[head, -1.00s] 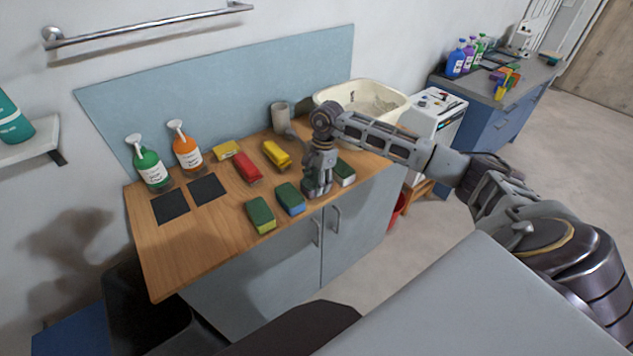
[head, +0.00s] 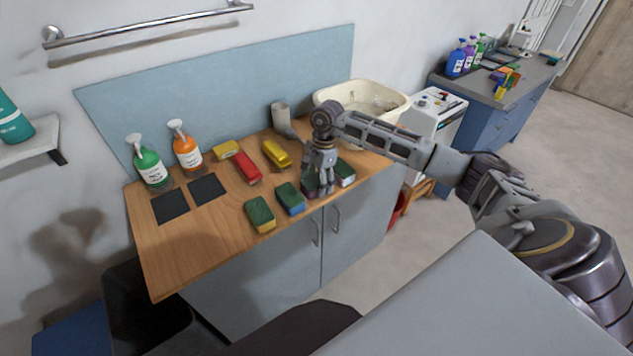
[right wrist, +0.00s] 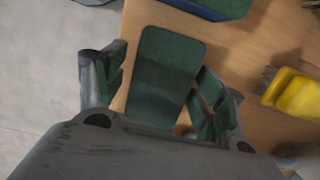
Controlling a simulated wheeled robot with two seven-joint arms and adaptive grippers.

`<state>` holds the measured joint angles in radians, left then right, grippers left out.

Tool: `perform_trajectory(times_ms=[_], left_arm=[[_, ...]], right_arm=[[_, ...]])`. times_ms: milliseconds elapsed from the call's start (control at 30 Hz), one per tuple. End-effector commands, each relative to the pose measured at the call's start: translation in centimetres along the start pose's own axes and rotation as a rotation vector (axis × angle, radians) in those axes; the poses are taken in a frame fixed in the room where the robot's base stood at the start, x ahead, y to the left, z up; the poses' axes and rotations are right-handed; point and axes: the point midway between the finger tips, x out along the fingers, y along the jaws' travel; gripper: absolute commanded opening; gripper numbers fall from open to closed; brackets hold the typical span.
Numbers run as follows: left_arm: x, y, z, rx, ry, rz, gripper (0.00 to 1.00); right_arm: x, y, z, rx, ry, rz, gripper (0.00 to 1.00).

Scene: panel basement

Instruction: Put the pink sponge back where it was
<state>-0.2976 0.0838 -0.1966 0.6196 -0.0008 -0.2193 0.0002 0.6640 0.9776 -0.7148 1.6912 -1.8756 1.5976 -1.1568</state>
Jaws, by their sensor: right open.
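My right gripper (head: 319,186) points down over the row of sponges at the counter's front edge. A green-topped sponge with a dark pinkish side (head: 309,187) stands under it, partly hidden by the fingers. In the right wrist view this sponge (right wrist: 163,75) lies flat on the wood between the two spread fingers of the gripper (right wrist: 158,90). Its side colour is hidden there. My left gripper is not in view.
Left of it in the row are a blue-sided sponge (head: 290,198) and a yellow-sided one (head: 260,214); right is another green-topped sponge (head: 345,172). Behind lie yellow (head: 276,153) and red (head: 246,167) objects.

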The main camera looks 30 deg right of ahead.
Motion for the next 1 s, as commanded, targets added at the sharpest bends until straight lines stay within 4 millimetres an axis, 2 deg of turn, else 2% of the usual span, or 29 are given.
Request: perform_trajectory(times_ms=[100,267,600,700,1000], left_arm=[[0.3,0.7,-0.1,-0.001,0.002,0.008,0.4],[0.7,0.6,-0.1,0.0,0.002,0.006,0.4],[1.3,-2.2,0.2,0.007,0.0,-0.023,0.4],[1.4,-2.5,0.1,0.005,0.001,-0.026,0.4],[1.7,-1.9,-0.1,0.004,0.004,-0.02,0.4]], right_arm=[[-1.3,-0.1,-0.1,0.0,0.001,-0.003,0.7],[-3.4,-0.1,-0.1,-0.001,0.001,-0.005,0.7],[-8.2,-0.1,-0.1,0.001,0.0,-0.005,0.7],[-9.4,-0.1,-0.1,0.001,0.001,-0.005,0.7],[-11.6,-0.1,-0.1,0.001,0.001,-0.002,0.7]])
